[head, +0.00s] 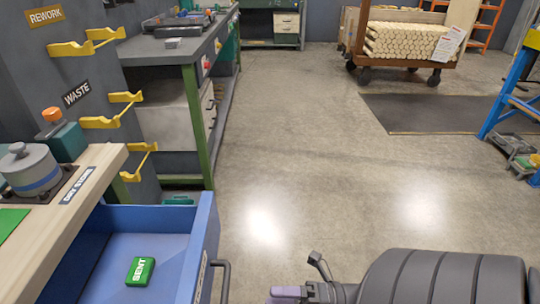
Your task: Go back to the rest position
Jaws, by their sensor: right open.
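My right gripper (300,277) shows at the bottom edge, right of centre, with my dark ribbed arm behind it. Its jaws are open and nothing shows between them. It is over the bare floor, apart from the bench and the drawer. My left gripper is not in view.
At the lower left a blue drawer (205,222) stands open, with a green block marked SENT (140,271) inside. The wooden bench top (105,162) bears a DRY STORE label. A trolley (398,62) of wood pieces stands at the back. The middle floor is clear.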

